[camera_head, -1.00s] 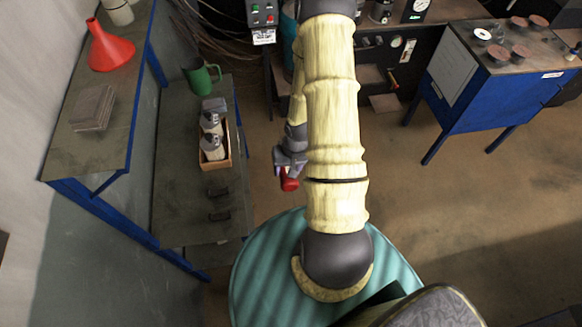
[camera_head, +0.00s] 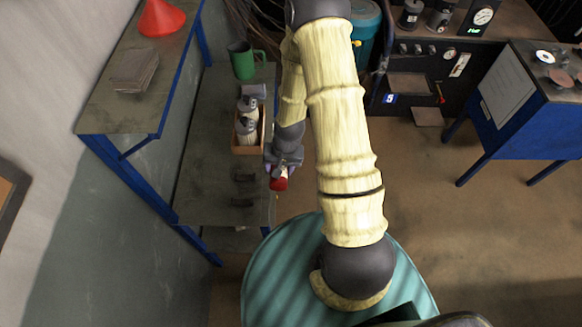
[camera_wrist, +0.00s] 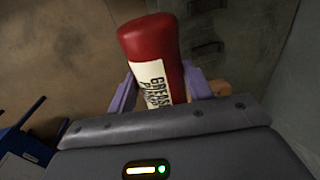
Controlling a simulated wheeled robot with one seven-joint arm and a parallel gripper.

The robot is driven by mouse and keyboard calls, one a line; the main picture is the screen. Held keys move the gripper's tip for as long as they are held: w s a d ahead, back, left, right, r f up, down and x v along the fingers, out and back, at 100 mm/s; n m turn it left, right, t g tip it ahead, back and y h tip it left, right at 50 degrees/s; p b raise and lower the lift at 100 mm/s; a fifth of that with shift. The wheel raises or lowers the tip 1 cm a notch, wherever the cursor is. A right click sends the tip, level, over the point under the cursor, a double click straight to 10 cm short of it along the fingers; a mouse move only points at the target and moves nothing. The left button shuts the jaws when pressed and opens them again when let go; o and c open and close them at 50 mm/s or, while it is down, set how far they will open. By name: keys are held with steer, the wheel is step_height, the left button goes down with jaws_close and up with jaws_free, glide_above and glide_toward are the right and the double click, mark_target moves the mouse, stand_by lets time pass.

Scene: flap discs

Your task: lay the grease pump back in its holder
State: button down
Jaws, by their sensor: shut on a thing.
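The grease pump (camera_head: 279,184) is a red cylinder held at the right edge of the lower bench. In the wrist view it shows as a red body (camera_wrist: 150,40) with a white label reading "GREASE P...", slightly tilted. My gripper (camera_head: 279,172) is shut on it; in the wrist view its purple fingers (camera_wrist: 158,88) lie on either side of the pump. The holder appears to be two small dark brackets, a far one (camera_head: 244,178) and a near one (camera_head: 242,202), on the lower bench left of my gripper. Nothing lies across them.
The lower bench (camera_head: 205,190) also carries a wooden box (camera_head: 248,150) with bottles and a green mug (camera_head: 243,62). A higher shelf (camera_head: 105,112) with a red funnel (camera_head: 161,18) and stacked sheets (camera_head: 135,70) stands left.

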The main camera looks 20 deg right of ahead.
steer(key=w+a+f+b, duration=0.1)
steer(key=a+f+b, duration=0.1)
steer(key=a+f, duration=0.1)
steer(key=w+a+f+b, duration=0.2)
steer(key=a+f+b, duration=0.1)
steer(key=a, duration=0.2)
steer(key=w+a+f+b, duration=0.1)
steer(key=a+f+b, duration=0.2)
steer(key=a, duration=0.1)
steer(key=shift+w+a+f, duration=0.1)
steer(key=shift+w+f, duration=0.1)
steer(key=shift+f, duration=0.5)
steer(key=shift+f+b, duration=0.55)
steer(key=shift+b, duration=0.15)
steer(key=c, duration=0.5)
jaws_free()
steer(key=shift+r, duration=0.1)
steer(key=d+r, duration=0.1)
steer(key=r, duration=1)
steer(key=s+d+r, duration=0.1)
steer(key=r, duration=0.5)
steer(key=shift+d+b, duration=0.3)
steer(key=shift+b, duration=0.1)
